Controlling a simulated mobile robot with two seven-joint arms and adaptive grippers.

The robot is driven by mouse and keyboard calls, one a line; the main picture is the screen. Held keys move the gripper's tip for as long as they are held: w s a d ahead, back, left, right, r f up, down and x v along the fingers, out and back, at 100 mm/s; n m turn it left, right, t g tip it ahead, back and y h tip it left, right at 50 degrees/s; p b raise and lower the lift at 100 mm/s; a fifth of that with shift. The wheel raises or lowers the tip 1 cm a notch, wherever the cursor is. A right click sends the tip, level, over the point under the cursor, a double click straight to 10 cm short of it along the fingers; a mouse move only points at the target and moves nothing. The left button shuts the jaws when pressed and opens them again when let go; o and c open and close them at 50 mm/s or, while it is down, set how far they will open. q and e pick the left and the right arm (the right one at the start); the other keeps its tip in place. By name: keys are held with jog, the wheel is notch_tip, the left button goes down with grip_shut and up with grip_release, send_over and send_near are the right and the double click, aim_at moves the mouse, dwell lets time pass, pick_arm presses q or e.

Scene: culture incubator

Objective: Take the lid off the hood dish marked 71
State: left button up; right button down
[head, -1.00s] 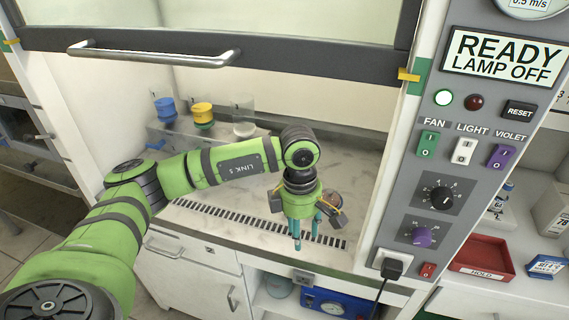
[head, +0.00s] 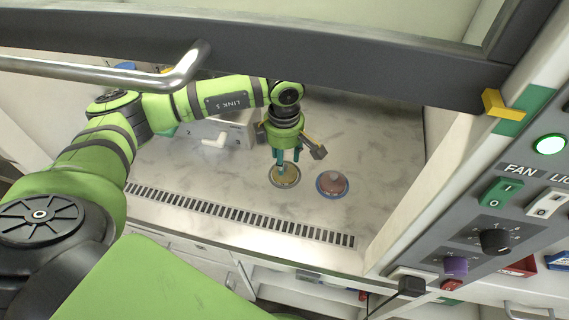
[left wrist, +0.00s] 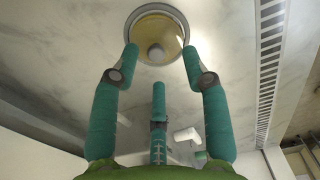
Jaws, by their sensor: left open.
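A round dish with yellowish contents (head: 285,176) stands on the hood floor. It also shows in the left wrist view (left wrist: 145,28), with a small round knob (left wrist: 156,52) at its middle, so a lid seems to be on it. A second dish, reddish with a blue rim (head: 332,184), stands just right of it. No mark 71 can be read on either. My left gripper (head: 286,160) points down over the yellowish dish. Its three teal fingers are spread and empty, and the wrist view (left wrist: 158,75) shows them apart from the knob. My right gripper is out of view.
The raised sash (head: 400,70) with its bar handle crosses above my left arm. A grey stand (head: 225,128) with a white piece on it is at the back left. A slotted vent (head: 240,215) runs along the front. The control panel (head: 500,235) borders the right.

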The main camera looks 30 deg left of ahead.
aim_at(285, 166)
pick_arm(q)
jog(key=f, duration=0.2)
jog(key=shift+w+f+p, duration=0.2)
jog(key=shift+f+p, duration=0.1)
jog(key=shift+f, duration=0.35)
jog(key=c, duration=0.9)
jog(key=shift+o, duration=0.2)
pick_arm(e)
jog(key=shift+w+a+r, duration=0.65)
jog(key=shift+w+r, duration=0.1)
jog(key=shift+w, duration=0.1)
pick_arm(q)
jog(key=shift+r, duration=0.15)
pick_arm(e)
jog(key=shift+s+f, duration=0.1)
